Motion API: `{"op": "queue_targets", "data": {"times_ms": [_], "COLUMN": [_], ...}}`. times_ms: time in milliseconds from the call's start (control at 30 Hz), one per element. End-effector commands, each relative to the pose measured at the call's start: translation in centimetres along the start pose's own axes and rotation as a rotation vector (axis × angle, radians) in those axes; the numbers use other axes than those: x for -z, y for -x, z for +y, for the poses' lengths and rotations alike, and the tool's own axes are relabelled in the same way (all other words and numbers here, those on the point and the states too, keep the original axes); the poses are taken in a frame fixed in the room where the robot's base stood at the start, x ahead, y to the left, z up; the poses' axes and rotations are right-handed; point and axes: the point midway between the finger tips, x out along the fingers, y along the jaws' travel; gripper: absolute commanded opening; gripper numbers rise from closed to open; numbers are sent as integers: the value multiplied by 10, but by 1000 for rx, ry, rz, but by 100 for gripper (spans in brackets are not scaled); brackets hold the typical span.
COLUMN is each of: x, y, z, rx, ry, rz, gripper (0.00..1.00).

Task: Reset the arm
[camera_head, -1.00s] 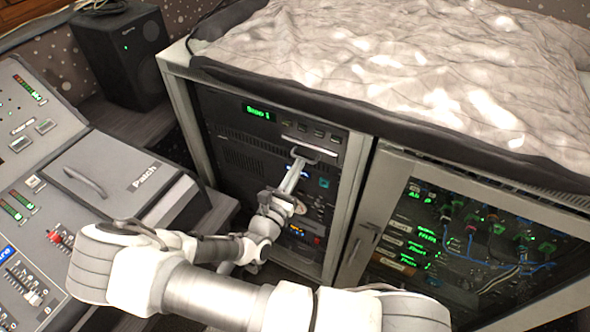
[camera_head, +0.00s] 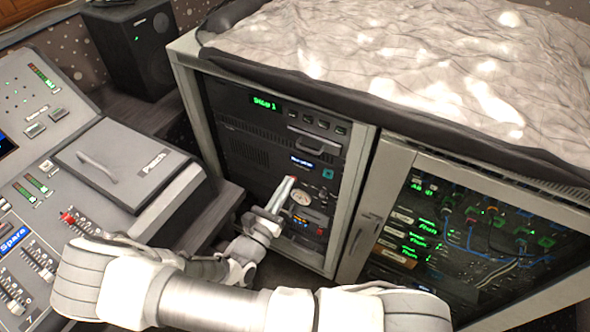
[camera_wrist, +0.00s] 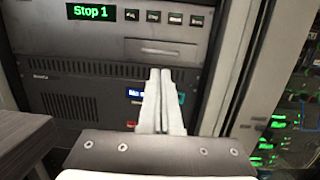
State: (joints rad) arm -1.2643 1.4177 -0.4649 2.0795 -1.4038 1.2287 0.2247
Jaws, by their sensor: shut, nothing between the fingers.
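My gripper (camera_head: 290,180) is shut and empty in front of the open rack bay on the left of the cabinet. In the wrist view its two fingers (camera_wrist: 160,72) lie together and point at the rack front. The rack unit with the green "Stop 1" display (camera_wrist: 90,12) is at the top of that view, and the display also shows in the head view (camera_head: 265,103). A drawer-like panel with a handle (camera_head: 318,148) sits below it, apart from my fingertips. My fingers hide part of the units behind them.
The lighting console (camera_head: 40,200) with faders and a "Patch" lid (camera_head: 125,165) stands at the left. A glass cabinet door (camera_head: 470,230) with cables is at the right. A quilted cover (camera_head: 400,60) lies on top. A black speaker (camera_head: 135,45) stands behind.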

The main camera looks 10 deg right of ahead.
Motion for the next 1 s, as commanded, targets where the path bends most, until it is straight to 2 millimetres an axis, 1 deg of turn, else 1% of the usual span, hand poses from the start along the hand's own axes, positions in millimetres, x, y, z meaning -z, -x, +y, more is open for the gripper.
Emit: {"op": "queue_targets", "data": {"times_ms": [33, 100, 200, 300, 400, 633, 733, 867, 1000], "x": [-1, -1, 0, 0, 0, -1, -8, -27, -54], "y": [12, 24, 37, 46, 49, 49, 46, 37, 27], "z": [1, 1, 0, 0, 0, 0, -4, -18, -39], "rx": [-4, -2, -1, -1, 0, 5, 47, 184, 386], "ry": [-1, 0, -1, 0, 0, -2, -23, -88, -193], "rz": [1, 1, 0, 0, -1, 1, 18, 76, 160], "gripper": [0, 0, 0, 0, 0, 0, 0, 0, 0]}}
